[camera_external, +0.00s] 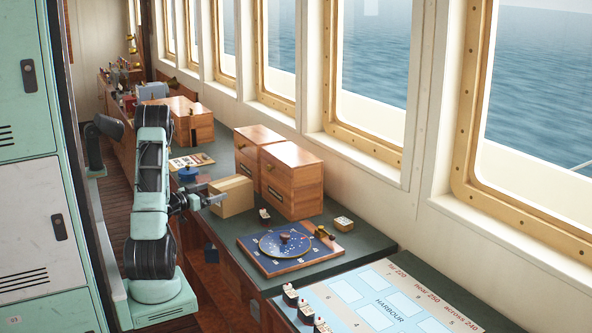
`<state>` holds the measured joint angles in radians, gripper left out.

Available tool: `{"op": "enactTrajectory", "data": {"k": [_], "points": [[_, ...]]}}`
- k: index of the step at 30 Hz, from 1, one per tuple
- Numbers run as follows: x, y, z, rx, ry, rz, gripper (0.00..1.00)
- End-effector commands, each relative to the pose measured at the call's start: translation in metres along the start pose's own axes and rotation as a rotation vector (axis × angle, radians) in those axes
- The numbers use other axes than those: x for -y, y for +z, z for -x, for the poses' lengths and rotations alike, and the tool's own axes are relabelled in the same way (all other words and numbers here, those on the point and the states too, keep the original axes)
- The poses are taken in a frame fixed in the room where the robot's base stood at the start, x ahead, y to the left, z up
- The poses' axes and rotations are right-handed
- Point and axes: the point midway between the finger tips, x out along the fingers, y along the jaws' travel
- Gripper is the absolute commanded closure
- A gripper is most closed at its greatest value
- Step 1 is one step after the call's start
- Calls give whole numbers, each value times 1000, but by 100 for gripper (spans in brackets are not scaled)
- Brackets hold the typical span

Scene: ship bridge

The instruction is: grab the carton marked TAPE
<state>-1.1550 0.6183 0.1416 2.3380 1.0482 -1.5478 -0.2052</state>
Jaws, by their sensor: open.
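A plain tan cardboard carton (236,196) sits on the dark green counter, in front of the wooden boxes. No TAPE marking can be read on it from here. My gripper (214,193) is open at the carton's left side, with its fingers pointing right toward it. The fingers overlap the carton's left edge in this view, and I cannot tell whether they touch it. No object shows between the fingers.
Two wooden boxes (291,182) stand close behind the carton by the window wall. A blue board with a round dial (270,258) lies nearer, and a small box (344,223) sits to its right. A HARBOUR chart panel (385,305) fills the near counter. Green lockers (25,150) stand left.

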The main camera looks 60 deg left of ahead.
Motion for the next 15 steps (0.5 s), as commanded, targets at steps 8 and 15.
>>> {"op": "enactTrajectory", "data": {"k": [8, 15], "points": [[0, -1, -26, -1, 2, -1, 0], [0, -1, -59, 0, 1, 0, 0]]}}
